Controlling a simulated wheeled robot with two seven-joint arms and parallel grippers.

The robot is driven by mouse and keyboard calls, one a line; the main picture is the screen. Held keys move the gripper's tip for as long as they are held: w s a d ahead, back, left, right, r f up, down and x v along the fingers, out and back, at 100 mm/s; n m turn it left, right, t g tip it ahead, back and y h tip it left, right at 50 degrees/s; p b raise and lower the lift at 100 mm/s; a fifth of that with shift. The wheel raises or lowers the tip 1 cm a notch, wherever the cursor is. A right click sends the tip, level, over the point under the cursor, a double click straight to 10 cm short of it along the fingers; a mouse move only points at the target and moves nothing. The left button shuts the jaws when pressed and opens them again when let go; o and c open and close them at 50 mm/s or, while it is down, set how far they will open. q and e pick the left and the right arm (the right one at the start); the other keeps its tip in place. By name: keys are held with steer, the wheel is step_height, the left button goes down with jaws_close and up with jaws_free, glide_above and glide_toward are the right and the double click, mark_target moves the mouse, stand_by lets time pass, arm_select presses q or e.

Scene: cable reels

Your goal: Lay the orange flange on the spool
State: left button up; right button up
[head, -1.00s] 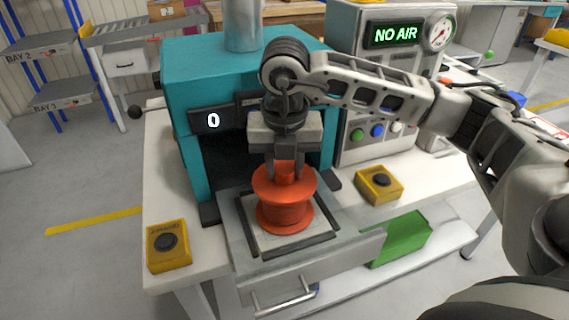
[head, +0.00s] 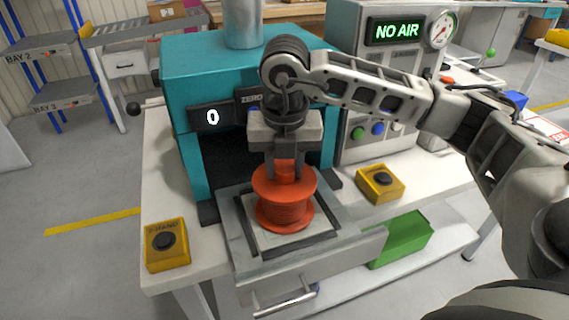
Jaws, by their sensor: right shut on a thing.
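The orange flange (head: 284,185) is a round disc with a raised hub in the middle. My right gripper (head: 285,172) points straight down and is shut on that hub. The spool (head: 284,210), also orange, stands upright on the grey plate of the pulled-out drawer (head: 247,238). The flange lies level over the top of the spool, and I see no gap between them. Whether it rests fully on the spool I cannot tell. My left gripper is not in view.
A teal press (head: 185,75) with a display reading 0 stands right behind the spool. A grey cabinet (head: 380,70) shows NO AIR. Yellow button boxes sit left (head: 167,245) and right (head: 380,184) of the drawer. A green bin (head: 402,240) is below right.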

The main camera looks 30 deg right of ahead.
steer(key=shift+f+b, duration=0.35)
steer(key=shift+b, duration=0.05)
stand_by(0.4)
steer(key=o, duration=1.1)
steer(key=r+p, duration=0.1)
steer(key=r, duration=0.4)
steer(key=s+r, duration=0.1)
steer(key=r, duration=0.4)
steer(key=a+r+p, duration=0.1)
steer(key=r, duration=0.5)
steer(key=shift+s+p, duration=0.3)
steer(key=shift+s, duration=0.05)
